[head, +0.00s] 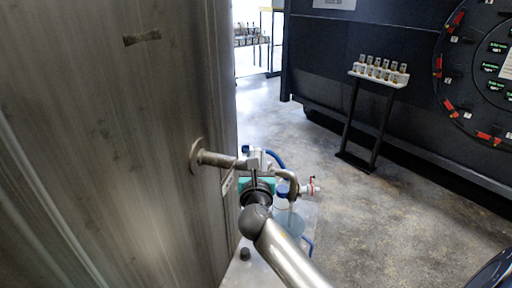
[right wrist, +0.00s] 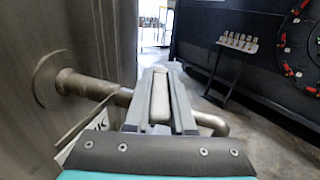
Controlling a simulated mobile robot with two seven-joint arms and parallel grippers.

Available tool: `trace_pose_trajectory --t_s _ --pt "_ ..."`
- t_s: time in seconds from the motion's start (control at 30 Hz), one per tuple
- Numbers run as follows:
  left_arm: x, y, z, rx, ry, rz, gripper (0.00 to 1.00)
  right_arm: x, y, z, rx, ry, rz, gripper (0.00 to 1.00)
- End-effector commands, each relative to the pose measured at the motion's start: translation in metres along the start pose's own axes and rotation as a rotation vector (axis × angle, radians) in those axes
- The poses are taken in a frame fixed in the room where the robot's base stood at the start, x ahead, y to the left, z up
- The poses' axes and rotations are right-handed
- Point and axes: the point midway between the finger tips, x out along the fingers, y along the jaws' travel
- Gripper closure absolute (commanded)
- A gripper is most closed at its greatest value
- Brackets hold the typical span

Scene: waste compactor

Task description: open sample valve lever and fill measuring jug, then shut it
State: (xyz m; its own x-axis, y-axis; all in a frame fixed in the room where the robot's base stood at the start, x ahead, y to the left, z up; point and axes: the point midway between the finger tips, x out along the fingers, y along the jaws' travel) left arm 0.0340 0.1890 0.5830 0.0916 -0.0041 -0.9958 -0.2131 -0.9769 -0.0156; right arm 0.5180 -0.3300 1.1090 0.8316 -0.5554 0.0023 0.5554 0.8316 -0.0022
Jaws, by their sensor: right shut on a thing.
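The sample pipe (head: 215,159) comes out of a round flange on the steel tank wall, and its bent spout (head: 291,181) turns down at the right. My right gripper (head: 254,166) is at the pipe, shut on the pale valve lever. In the right wrist view the lever (right wrist: 159,98) lies between the two fingers and points away from the camera, and the spout (right wrist: 214,123) shows to their right. A clear bluish measuring jug (head: 290,222) stands below the spout, partly hidden by my arm. I cannot tell its fill level. My left gripper is not in view.
The steel tank (head: 110,120) fills the left side. A sample rack (head: 379,72) on a black stand is farther right, before a dark machine with a round dial. The floor between is clear.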

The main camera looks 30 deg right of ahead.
Motion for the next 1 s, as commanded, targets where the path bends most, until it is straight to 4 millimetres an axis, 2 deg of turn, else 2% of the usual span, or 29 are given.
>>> trace_pose_trajectory --t_s 0.03,0.13,0.57,0.6,0.83,1.0 --pt "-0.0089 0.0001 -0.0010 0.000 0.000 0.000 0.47 0.0009 -0.0024 0.0054 -0.004 -0.003 0.022 1.00" --pt "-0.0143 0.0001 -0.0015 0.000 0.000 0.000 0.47 0.0007 -0.0031 0.0042 -0.002 -0.002 0.060 1.00" --pt "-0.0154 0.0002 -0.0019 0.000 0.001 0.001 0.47 0.0005 -0.0030 0.0019 0.003 -0.002 0.085 1.00" --pt "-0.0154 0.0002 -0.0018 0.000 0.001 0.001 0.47 0.0005 -0.0029 0.0020 0.003 -0.002 0.085 0.73" --pt "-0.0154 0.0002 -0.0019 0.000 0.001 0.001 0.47 0.0001 -0.0028 0.0011 0.003 0.000 0.085 0.47" --pt "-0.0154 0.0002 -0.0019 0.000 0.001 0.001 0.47 -0.0001 -0.0027 0.0006 0.002 0.001 0.085 0.47"
